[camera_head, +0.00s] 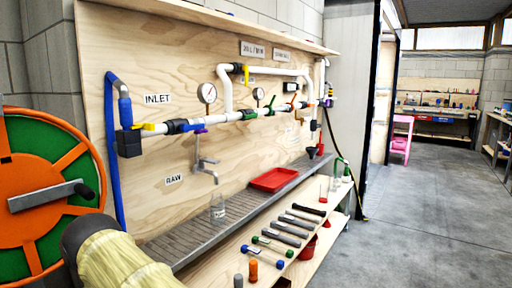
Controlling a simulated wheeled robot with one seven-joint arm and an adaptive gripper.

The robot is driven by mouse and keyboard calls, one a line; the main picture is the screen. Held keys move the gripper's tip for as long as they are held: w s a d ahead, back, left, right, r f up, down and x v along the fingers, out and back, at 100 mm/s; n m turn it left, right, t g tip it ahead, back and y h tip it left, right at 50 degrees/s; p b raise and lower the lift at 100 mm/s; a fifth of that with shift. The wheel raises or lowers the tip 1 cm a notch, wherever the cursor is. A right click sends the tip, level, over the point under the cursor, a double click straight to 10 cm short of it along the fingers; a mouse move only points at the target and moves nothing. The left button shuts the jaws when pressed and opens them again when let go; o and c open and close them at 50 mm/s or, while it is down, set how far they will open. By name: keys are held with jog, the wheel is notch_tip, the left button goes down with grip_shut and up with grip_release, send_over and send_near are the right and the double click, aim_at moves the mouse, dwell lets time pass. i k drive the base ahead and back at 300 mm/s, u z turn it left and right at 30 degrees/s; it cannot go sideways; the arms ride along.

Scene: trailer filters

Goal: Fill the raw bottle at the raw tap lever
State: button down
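A small clear bottle (217,208) stands upright on the long grey slatted drain tray (185,238). It is below the spout of a grey tap (206,168) on the plywood wall, close to the RAW label (174,179). I cannot tell whether the bottle mouth is exactly under the spout. No water stream is visible, and the bottle looks clear; its water level is too small to tell. The tap's lever position is hard to make out. My gripper is not in view; only part of my arm shows at the lower left.
A large orange and green reel (42,190) stands at the left. A red tray (273,180) sits on the drain tray right of the bottle. Several cylindrical tools and filters lie on the wooden shelf (222,262) in front. White pipes (230,116) run above. Open concrete floor (425,215) lies right.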

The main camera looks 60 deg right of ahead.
aim_at(212, 161)
jog(key=z, duration=0.65)
jog(key=i, duration=0.9)
jog(key=z, duration=0.65)
